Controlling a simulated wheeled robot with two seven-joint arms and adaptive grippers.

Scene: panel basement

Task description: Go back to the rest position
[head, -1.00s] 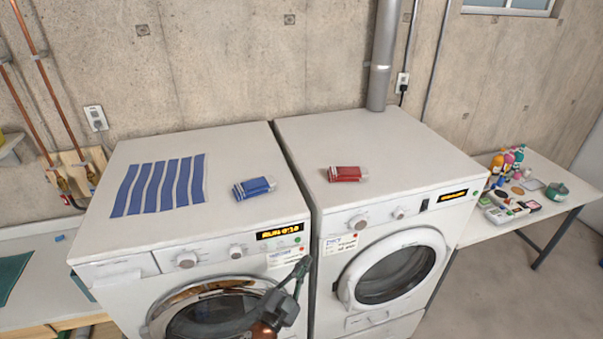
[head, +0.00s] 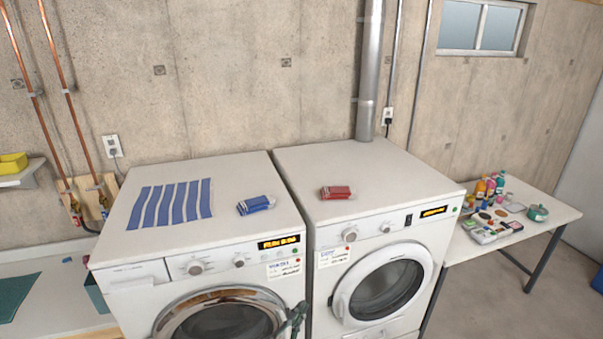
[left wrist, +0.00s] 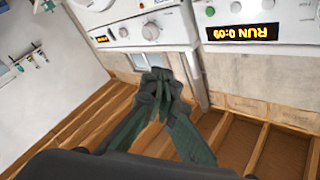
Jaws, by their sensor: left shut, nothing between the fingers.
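My left gripper (head: 294,318) shows at the bottom edge of the head view, low in front of the seam between the two machines. In the left wrist view its fingers (left wrist: 158,78) are together with nothing between them, below the machines' front panels and apart from them. The left machine (head: 140,271) has a lit display, which reads RUN 0:09 in the left wrist view (left wrist: 240,33). The right machine (head: 405,175) stands beside it with its round door shut. My right gripper is not in view.
A striped blue cloth (head: 170,204), a blue packet (head: 256,205) and a red packet (head: 336,192) lie on the machine tops. A side table (head: 552,209) at right holds bottles and small items. A low bench (head: 60,290) stands at left. Floor at lower right is clear.

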